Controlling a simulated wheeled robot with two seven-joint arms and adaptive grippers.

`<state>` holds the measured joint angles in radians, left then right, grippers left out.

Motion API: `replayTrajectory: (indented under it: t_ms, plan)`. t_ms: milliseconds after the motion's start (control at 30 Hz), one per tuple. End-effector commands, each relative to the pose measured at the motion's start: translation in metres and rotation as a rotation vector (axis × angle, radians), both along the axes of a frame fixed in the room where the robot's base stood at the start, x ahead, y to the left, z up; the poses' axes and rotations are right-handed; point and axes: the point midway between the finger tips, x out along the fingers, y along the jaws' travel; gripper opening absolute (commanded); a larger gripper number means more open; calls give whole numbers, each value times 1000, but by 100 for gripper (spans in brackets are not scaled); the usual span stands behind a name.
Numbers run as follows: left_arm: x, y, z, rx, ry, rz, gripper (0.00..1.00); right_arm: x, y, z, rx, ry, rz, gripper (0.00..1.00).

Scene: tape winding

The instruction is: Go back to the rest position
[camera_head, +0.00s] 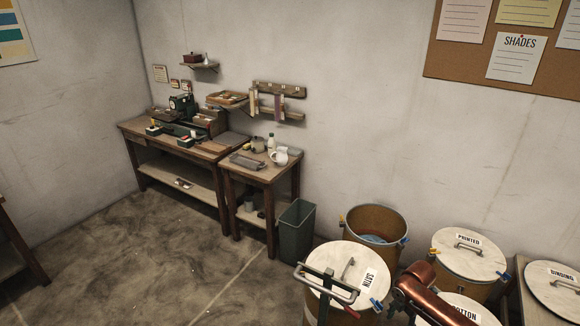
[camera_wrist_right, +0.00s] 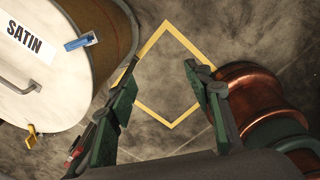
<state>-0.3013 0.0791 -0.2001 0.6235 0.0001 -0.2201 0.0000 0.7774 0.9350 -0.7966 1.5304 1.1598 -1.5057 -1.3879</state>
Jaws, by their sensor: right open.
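My right gripper (camera_wrist_right: 162,64) is open in the right wrist view, with nothing between its green-padded fingers. In the head view my copper-coloured right arm reaches in at the bottom right. My left arm and gripper are not in view.
An uncovered drum (camera_head: 376,226) holds something blue. Lidded PRINTED (camera_head: 470,268), COTTON and BINDING (camera_head: 552,288) containers stand at the right. A green bin (camera_head: 296,232) stands beside a small table. A workbench (camera_head: 176,165) is behind. The floor (camera_head: 160,255) at left is clear.

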Motion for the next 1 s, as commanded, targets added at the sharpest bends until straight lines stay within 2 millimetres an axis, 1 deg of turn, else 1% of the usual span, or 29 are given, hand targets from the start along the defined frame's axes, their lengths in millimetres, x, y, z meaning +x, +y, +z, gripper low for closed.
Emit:
replayTrajectory:
  t_ms: [33,167,267,367,467,500,567,667,700,767,800,867,900,967,1000]
  plan:
    - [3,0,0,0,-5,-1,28,0,2,-11,10,-3,-27,46]
    - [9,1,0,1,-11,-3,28,4,4,-36,28,-24,-105,46]
    - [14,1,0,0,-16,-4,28,5,2,-58,46,-45,-183,46]
    - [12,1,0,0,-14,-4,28,3,-1,-87,65,-64,-279,46]
    - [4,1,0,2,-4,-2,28,-2,-6,-121,85,-84,-392,46]
    - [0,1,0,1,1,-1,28,-6,-8,-137,92,-92,-442,46]
    - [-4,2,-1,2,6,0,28,-13,-12,-162,106,-103,-523,46]
    - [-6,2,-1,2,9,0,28,-37,-21,-215,122,-121,-686,46]
    - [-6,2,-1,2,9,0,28,-51,-25,-239,128,-127,-760,46]
    - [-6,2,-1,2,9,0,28,-76,-32,-275,134,-135,-872,46]
    - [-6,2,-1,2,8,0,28,-93,-35,-297,137,-143,-942,46]
    - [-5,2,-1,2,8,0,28,-123,-40,-329,137,-148,-1041,46]
    - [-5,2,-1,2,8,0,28,-144,-43,-349,134,-149,-1103,46]
    - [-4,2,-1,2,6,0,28,-178,-44,-377,132,-151,-1190,46]
    - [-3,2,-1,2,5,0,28,-202,-45,-394,129,-151,-1245,46]
